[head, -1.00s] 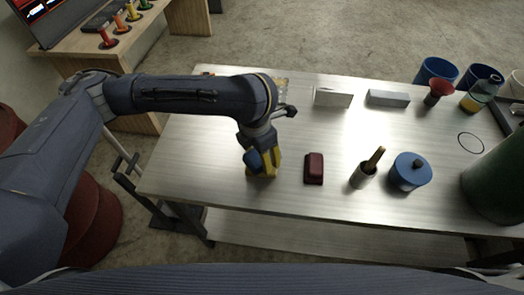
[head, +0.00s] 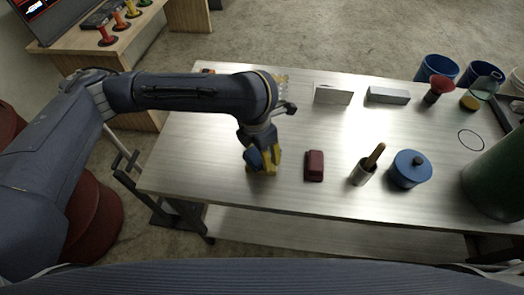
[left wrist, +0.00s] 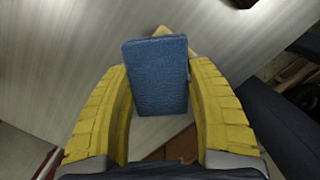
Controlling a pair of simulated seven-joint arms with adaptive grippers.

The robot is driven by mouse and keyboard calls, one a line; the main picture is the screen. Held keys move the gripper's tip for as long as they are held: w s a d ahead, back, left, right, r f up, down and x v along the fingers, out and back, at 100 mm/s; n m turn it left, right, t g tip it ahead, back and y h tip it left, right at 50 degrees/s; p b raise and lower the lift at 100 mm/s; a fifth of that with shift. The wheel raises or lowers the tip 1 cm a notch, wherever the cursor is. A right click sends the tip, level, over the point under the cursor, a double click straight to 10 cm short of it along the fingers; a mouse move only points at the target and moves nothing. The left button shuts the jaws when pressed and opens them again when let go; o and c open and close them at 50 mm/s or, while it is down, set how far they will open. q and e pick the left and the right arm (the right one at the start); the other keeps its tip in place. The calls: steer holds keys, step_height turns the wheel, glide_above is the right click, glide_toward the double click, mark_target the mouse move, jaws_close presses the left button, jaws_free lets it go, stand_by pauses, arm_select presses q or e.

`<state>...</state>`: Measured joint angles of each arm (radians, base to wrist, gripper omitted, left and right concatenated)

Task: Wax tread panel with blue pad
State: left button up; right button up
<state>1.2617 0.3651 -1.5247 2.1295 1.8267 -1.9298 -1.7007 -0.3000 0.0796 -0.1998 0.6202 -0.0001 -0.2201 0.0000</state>
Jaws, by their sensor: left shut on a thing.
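My left gripper (head: 262,168) has yellow fingers and is low over the left front part of the metal tabletop. It is shut on a blue pad (head: 253,158). In the left wrist view the pad (left wrist: 158,75) stands between the two curved yellow fingers (left wrist: 160,88), with bare metal beyond it. I cannot tell whether the pad touches the surface. A small patterned piece (head: 282,78) shows behind my left arm, mostly hidden; I cannot tell if it is the tread panel. My right gripper is not in view.
Right of the gripper are a dark red block (head: 314,166), a cup with a wooden-handled tool (head: 362,174) and a blue lidded pot (head: 409,170). A white block (head: 332,95) and a grey block (head: 388,95) lie farther back. A large green cylinder (head: 497,183) stands far right.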

arm_select(q)
steer(key=shift+f, duration=0.55)
stand_by(1.4)
steer(key=shift+r, duration=3.55)
